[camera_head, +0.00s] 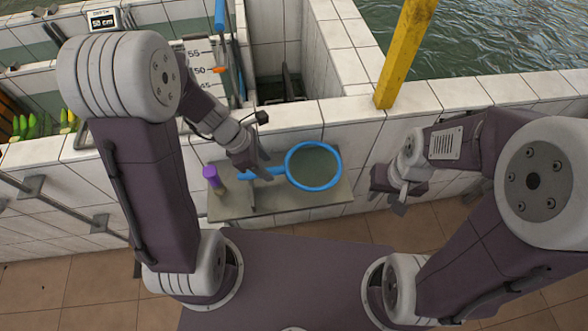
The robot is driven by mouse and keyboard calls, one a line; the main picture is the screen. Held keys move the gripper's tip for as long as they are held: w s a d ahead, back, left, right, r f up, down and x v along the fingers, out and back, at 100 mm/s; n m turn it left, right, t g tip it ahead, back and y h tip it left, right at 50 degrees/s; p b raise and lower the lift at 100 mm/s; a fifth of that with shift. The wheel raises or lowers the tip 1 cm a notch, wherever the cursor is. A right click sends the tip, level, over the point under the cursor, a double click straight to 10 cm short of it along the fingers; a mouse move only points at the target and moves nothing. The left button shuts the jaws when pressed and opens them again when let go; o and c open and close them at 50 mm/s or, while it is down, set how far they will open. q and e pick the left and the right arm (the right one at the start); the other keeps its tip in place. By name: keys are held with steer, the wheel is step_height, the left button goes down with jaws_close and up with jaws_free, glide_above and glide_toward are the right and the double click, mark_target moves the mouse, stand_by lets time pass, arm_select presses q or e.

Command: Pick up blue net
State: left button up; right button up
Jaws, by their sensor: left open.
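The blue net (313,184) lies on a grey shelf (300,198) against the white tiled wall. It has a round blue hoop with dark mesh, and a blue handle pointing left. My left gripper (256,180) is open at the handle, with its fingers reaching down near it. I cannot tell whether the fingers touch the handle. My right gripper (399,205) hangs to the right of the shelf, apart from the net; its fingers are small and partly hidden, so their opening is unclear.
A purple-capped bottle (212,177) stands on the shelf left of the net handle. A yellow post (405,50) rises from the tiled ledge. Pool water (490,35) lies behind the wall. A metal rail (60,205) runs at the left.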

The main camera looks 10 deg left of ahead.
mark_target(273, 171)
arm_select(q)
steer(key=shift+w+d, duration=0.1)
steer(key=shift+d, duration=0.05)
steer(key=b+x, duration=0.1)
steer(key=x, duration=0.2)
steer(key=shift+f+b, duration=0.35)
steer(key=shift+b, duration=0.05)
steer(key=shift+w+d+f, duration=0.15)
steer(key=shift+d+f, duration=0.05)
steer(key=x, duration=0.1)
steer(key=b+x, duration=0.1)
steer(key=x, duration=0.1)
steer(key=b+x, duration=0.1)
steer(key=shift+w+d+f, duration=0.1)
steer(key=shift+w+d, duration=0.05)
steer(key=shift+w, duration=0.15)
steer(key=shift+w+d+f, duration=0.15)
steer(key=shift+f, duration=0.1)
steer(key=shift+c, duration=0.6)
steer(key=shift+r, duration=0.1)
jaws_close()
